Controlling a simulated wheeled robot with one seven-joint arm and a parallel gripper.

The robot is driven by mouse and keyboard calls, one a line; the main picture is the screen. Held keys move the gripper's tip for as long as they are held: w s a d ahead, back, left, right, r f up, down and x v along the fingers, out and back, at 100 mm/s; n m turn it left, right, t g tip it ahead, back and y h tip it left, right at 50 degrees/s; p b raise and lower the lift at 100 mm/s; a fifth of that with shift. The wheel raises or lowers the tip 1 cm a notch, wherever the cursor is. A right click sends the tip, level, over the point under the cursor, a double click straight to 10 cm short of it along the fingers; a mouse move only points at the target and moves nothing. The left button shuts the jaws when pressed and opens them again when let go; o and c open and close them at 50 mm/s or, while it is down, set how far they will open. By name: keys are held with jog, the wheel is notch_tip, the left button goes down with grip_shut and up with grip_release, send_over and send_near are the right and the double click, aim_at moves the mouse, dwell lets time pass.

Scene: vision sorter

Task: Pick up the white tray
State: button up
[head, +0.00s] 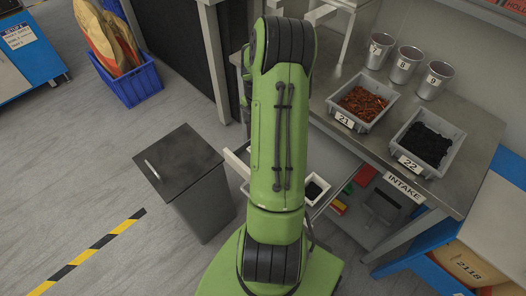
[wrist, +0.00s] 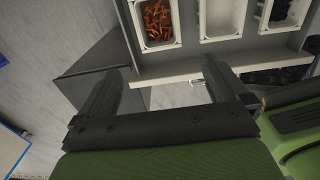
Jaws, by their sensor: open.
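In the wrist view, an empty white tray (wrist: 222,39) lies between two other white-rimmed trays, one holding orange-brown pieces (wrist: 157,18) and one holding black pieces (wrist: 284,12). I cannot tell which of these trays the task means. All are beyond a long white edge (wrist: 230,70). My gripper (wrist: 163,66) is open, its two dark fingers apart with nothing between them. It is short of the trays and does not touch them. In the head view my green arm hides my gripper and most of this spot; a white tray with dark contents (head: 328,193) shows beside it.
A dark bin (head: 172,161) stands left of my arm. A metal bench (head: 465,120) at the right bears grey trays labelled 21 (head: 345,121) and 22 (head: 408,163) and several metal cups. A blue crate (head: 133,85) stands farther back. The floor at left is mostly clear.

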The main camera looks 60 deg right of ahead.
notch_tip(320, 180, down, 13)
jog(key=b, duration=0.3)
jog(key=shift+w+a+f, duration=0.1)
jog(key=shift+f, duration=0.05)
jog(key=c, duration=1)
